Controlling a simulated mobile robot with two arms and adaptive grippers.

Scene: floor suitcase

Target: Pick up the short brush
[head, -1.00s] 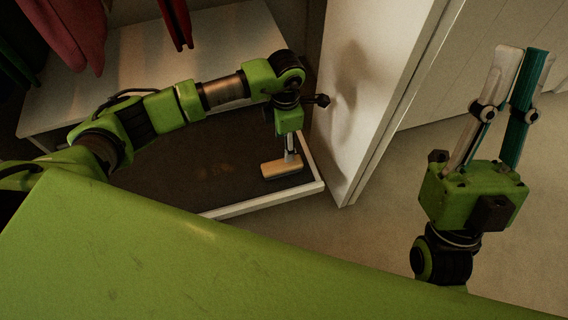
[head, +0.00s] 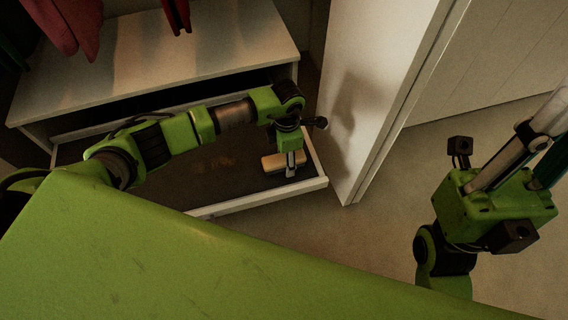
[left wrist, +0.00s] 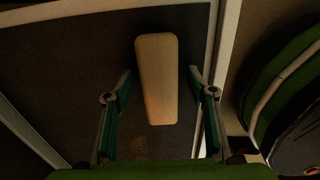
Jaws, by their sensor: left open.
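The short brush shows as a pale wooden block (head: 270,163) in the open drawer (head: 258,204), near its right end. In the left wrist view the brush (left wrist: 157,80) lies lengthwise ahead of me; its bristles are not visible. My left gripper (head: 290,170) points down at the brush and is open. In the left wrist view the two fingers (left wrist: 160,74) stand apart, one on each side of the brush, with a gap to each side. Whether the fingertips are level with the brush or above it I cannot tell. My right gripper (head: 548,125) is raised at the right, its fingertips cut off by the picture edge.
A white cabinet top (head: 200,50) is above the drawer, with red garments (head: 68,25) hanging over it. A white door or panel (head: 370,90) stands close to the right of the drawer. Open floor (head: 400,190) lies between it and my right arm.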

